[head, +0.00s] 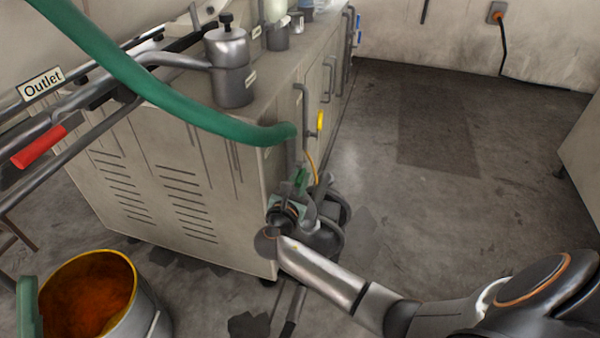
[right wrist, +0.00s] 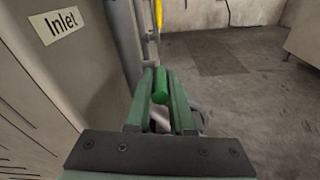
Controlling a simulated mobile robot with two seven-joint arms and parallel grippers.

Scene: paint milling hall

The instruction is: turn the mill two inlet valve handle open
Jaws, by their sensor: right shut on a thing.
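The green inlet valve handle (right wrist: 159,88) sits between the green fingers of my right gripper (right wrist: 160,100) in the right wrist view, its rounded end toward the camera. The gripper is shut on it. In the head view my right gripper (head: 300,184) is at the cabinet's front corner, below the green hose end; the wrist hides much of the valve. An "Inlet" label (right wrist: 56,23) is on the cabinet left of the grey pipe (right wrist: 122,42). A green piece at the head view's lower left edge may be my left gripper (head: 28,308); its jaws cannot be made out.
A green hose (head: 180,103) arches over the louvred cabinet (head: 150,190). A bucket of orange paint (head: 140,290) stands lower left. A yellow handle (head: 320,123) is farther along the cabinet. A red-gripped bar (head: 40,146) is at left. The floor at right is clear.

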